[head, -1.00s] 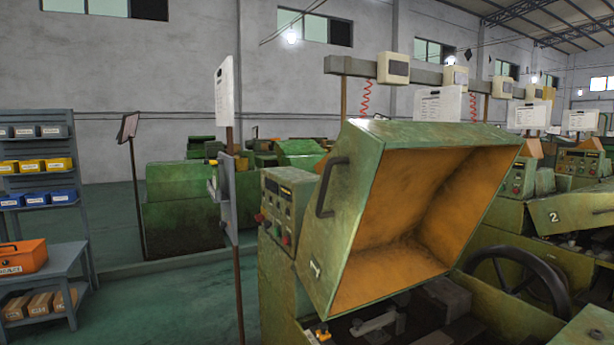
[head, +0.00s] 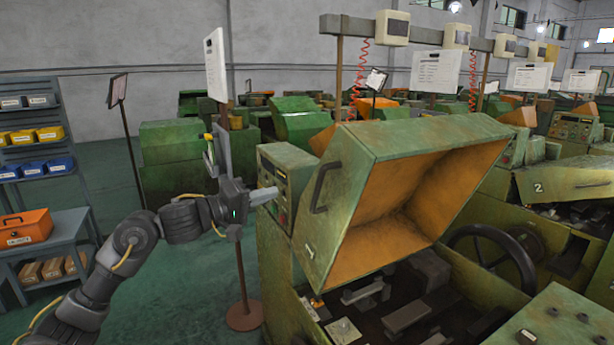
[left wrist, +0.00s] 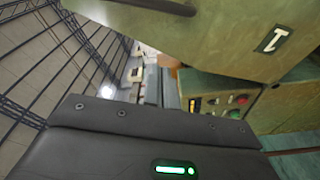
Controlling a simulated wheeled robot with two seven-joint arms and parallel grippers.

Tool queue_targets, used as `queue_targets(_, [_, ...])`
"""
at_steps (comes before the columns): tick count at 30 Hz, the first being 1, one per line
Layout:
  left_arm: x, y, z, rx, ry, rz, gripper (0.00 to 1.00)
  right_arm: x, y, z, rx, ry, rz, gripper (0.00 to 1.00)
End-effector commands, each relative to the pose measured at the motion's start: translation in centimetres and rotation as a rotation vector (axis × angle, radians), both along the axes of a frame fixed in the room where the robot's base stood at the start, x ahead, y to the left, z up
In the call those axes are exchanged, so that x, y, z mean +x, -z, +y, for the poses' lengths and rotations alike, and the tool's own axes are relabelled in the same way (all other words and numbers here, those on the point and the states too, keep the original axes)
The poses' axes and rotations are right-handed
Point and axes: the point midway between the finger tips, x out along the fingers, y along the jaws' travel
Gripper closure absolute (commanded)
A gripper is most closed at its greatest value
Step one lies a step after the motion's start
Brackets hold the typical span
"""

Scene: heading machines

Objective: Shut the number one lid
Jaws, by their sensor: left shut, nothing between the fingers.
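The number one lid (head: 400,190) is green outside and orange inside, and stands raised open over its machine. Its side panel carries a "1" label and a dark bar handle (head: 322,187). My left gripper (head: 268,196) is shut and empty, just left of the lid, in front of the machine's control panel (head: 281,185). It appears apart from the handle. In the left wrist view the lid's side with its label (left wrist: 272,38) fills the upper right, and the control panel (left wrist: 220,98) shows below it. The fingertips are hidden there. My right gripper does not show.
A sign post (head: 240,270) stands close behind my left arm. The machine's open bed (head: 400,310) lies below the lid. A black handwheel (head: 492,255) and the number two machine (head: 560,187) are on the right. A blue-grey shelf with bins (head: 40,150) is at the left.

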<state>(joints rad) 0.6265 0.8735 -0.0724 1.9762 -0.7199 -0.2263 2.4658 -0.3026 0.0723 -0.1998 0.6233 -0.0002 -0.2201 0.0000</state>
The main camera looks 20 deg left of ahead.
Motion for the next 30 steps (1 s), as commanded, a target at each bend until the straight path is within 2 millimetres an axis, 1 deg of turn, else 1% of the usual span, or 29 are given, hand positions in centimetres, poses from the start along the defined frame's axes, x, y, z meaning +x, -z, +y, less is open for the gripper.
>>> queue_targets(1, [-0.9, -2.2, -0.4, -0.006, 0.015, -0.007, 1.00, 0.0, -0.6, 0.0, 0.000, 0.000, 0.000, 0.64])
queue_targets(3, [-1.8, -3.5, -0.9, -0.020, 0.028, -0.004, 1.00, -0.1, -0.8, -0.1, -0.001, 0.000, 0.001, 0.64])
queue_targets(6, [-2.3, -4.2, -1.1, -0.030, 0.036, 0.000, 1.00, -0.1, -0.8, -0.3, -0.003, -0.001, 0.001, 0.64])
queue_targets(11, [-2.1, -4.3, -1.3, -0.036, 0.037, 0.002, 1.00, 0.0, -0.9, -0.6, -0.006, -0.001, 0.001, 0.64])
queue_targets(14, [-1.4, -4.5, -1.8, -0.038, 0.039, 0.001, 1.00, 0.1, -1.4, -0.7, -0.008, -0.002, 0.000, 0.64])
queue_targets(17, [-0.2, -4.7, -2.6, -0.038, 0.039, 0.002, 1.00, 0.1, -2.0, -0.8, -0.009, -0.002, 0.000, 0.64])
queue_targets(24, [4.1, -5.0, -5.2, -0.039, 0.037, 0.003, 1.00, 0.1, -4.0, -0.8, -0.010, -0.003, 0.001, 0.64])
queue_targets(28, [6.2, -5.1, -6.6, -0.038, 0.037, 0.003, 1.00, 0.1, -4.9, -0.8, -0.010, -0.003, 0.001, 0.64])
queue_targets(29, [6.1, -4.8, -6.9, -0.034, 0.037, 0.004, 1.00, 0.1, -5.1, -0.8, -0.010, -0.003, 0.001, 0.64])
queue_targets(30, [5.3, -4.5, -7.2, -0.033, 0.038, 0.003, 1.00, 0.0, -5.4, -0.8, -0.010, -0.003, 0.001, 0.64])
